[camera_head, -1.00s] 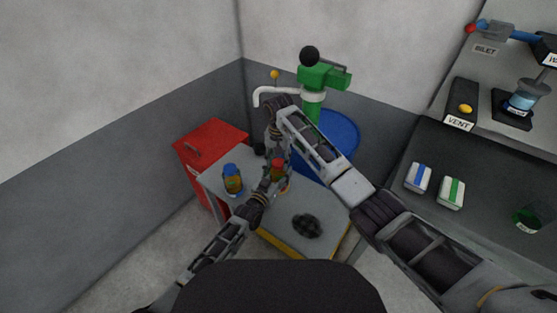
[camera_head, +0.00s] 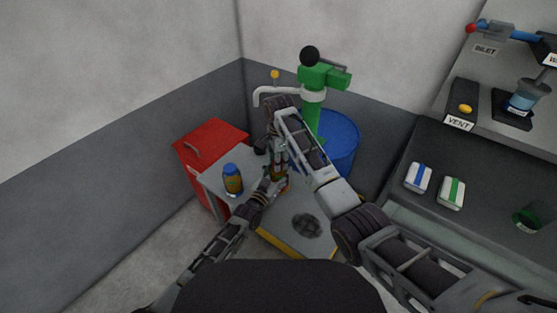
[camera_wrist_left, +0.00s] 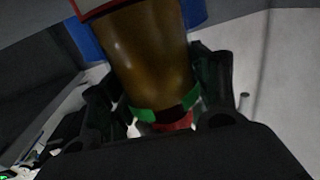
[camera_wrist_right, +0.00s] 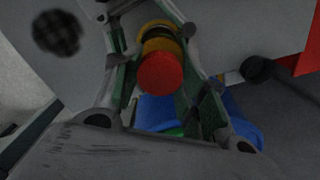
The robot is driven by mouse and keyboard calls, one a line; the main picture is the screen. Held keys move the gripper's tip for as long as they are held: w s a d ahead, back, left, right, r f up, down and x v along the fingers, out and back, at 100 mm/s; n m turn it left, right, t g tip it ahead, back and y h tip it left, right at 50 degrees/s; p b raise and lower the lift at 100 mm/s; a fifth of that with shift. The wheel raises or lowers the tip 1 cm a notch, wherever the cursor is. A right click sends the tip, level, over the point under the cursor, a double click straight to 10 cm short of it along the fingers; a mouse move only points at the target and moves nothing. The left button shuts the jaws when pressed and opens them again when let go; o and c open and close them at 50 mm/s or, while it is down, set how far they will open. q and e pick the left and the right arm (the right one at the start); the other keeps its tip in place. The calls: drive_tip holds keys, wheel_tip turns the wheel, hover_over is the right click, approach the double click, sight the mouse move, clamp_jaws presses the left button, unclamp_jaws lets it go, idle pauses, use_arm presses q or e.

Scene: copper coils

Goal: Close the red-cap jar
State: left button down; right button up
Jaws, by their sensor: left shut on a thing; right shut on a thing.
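My left gripper (camera_head: 272,187) is shut on the jar's side. My right gripper (camera_head: 279,155) is over the jar's top. In the right wrist view the red cap (camera_wrist_right: 160,75) sits between its fingers, in line with the amber jar behind it. Whether the cap is fully seated cannot be told.
A blue-cap jar (camera_head: 232,179) stands on the table (camera_head: 285,215) to the left. A dark round patch (camera_head: 306,226) is at right on the tabletop. A red cabinet (camera_head: 207,150), a blue drum (camera_head: 342,140) and a green pump (camera_head: 315,78) stand behind. Shelves are at right.

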drive_tip(key=m, duration=0.5)
drive_tip(key=shift+r, duration=0.1)
drive_tip(key=o, duration=0.7)
drive_tip(key=shift+r, duration=2.15)
drive_tip(key=shift+r, duration=0.1)
drive_tip(key=shift+c, duration=0.4)
